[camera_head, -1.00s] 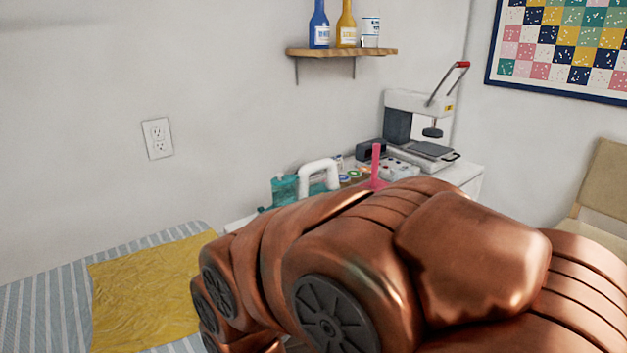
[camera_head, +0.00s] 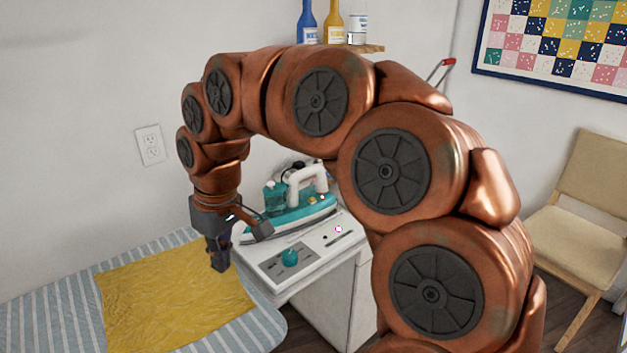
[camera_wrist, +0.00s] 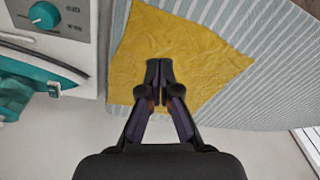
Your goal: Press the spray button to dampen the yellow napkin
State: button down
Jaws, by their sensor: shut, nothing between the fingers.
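The yellow napkin (camera_head: 170,295) lies spread and wrinkled on the striped ironing surface; it also shows in the wrist view (camera_wrist: 190,50). A teal and white iron (camera_head: 300,205) stands on the white cabinet top, partly behind my arm. In the wrist view only part of the iron (camera_wrist: 30,85) shows, at the left. I cannot make out the spray button. My gripper (camera_head: 219,268) points down, shut and empty, over the right part of the napkin. In the wrist view my gripper's fingertips (camera_wrist: 159,68) are together in front of the napkin; their height above it is unclear.
The white cabinet (camera_head: 330,262) carries a control panel with a teal knob (camera_head: 289,257), close to the right of my gripper. A wall shelf (camera_head: 368,48) with bottles is behind my arm. A chair (camera_head: 570,220) stands at the right. The striped surface (camera_head: 50,285) left of the napkin is clear.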

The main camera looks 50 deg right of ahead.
jog(key=w+d+r+t+p, duration=0.1)
jog(key=w+d+r, duration=0.3)
jog(key=w+d, duration=0.1)
notch_tip(320, 180, up, 5)
jog(key=m+t+h+p, duration=0.1)
jog(key=m+p, duration=0.3)
jog(key=p, duration=0.1)
send_over(312, 198)
jog(key=s, duration=0.4)
jog(key=shift+w+a+f, duration=0.1)
jog(key=shift+w+a, duration=0.1)
jog(key=shift+f, duration=0.1)
jog(key=p+x, duration=0.1)
jog(key=x, duration=0.5)
jog(key=p+x, duration=0.2)
jog(key=x, duration=0.5)
jog(key=shift+s, duration=0.25)
jog(key=shift+f, duration=0.45)
jog(key=shift+f, duration=0.15)
